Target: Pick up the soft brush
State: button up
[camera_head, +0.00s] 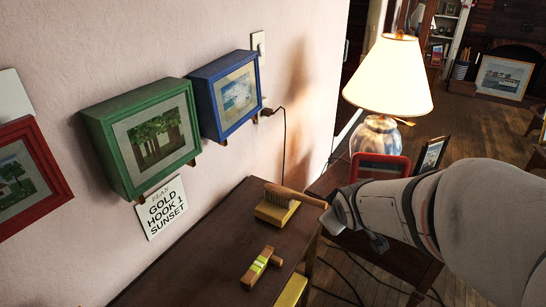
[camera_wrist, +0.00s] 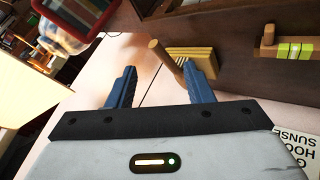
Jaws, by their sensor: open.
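The handle lies near the right finger; contact cannot be told.
A wooden piece with a green-yellow band (camera_head: 261,266) lies nearer on the table (camera_head: 205,262). A lit lamp (camera_head: 388,80) and a red-framed item (camera_head: 380,166) stand behind my arm. Green (camera_head: 143,135) and blue (camera_head: 227,95) picture boxes hang above a sign (camera_head: 163,207).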

jog(key=w+f+n+t+b, duration=0.2)
jog(key=w+f+n+b, duration=0.1)
jog(key=w+f, duration=0.15)
jog(key=n+t+y+b, duration=0.3)
jog(key=n+t+b, duration=0.1)
jog(key=n+b, duration=0.25)
send_near(306, 202)
jog(key=w+d+f+p, duration=0.1)
jog(key=w+f, duration=0.1)
jog(key=w, duration=0.1)
jog(key=n, duration=0.1)
jog(key=y, duration=0.1)
jog(key=n+t+b, duration=0.1)
jog(key=shift+w+a+f+n+y, duration=0.2)
jog(key=shift+a+f+n+y, duration=0.05)
jog(key=shift+a+n+y, duration=0.15)
jog(key=x, duration=0.7)
jog(key=shift+w+a+r, duration=0.15)
jog(key=shift+w+r, duration=0.05)
jog(key=shift+w, duration=0.2)
jog(key=shift+c, duration=0.2)
grip_shut()
